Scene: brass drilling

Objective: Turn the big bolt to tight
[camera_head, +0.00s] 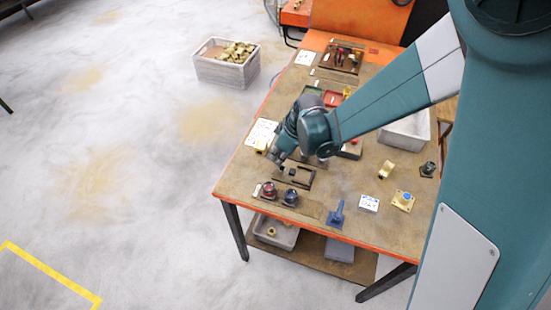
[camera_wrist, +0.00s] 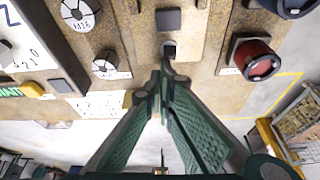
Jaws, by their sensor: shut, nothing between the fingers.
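A round dial marked M16 (camera_wrist: 78,14) shows at the top left of the wrist view, cut by the edge. A smaller round dial (camera_wrist: 105,66) sits below it. I cannot tell for sure which part is the big bolt. My gripper (camera_head: 275,166) is over the left side of the workbench, beside a dark plate (camera_head: 306,183). In the wrist view my gripper (camera_wrist: 166,70) is shut and empty. Its tips are just below a small dark part (camera_wrist: 169,48) on a tan plate, to the right of the dials. I cannot tell whether they touch it.
A red knob (camera_head: 268,189) and a black knob (camera_head: 291,197) stand near the workbench's (camera_head: 335,228) front left edge. A blue tool (camera_head: 337,214) and a brass block (camera_head: 403,201) are to the right. A bin of brass parts (camera_head: 228,62) stands on the floor.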

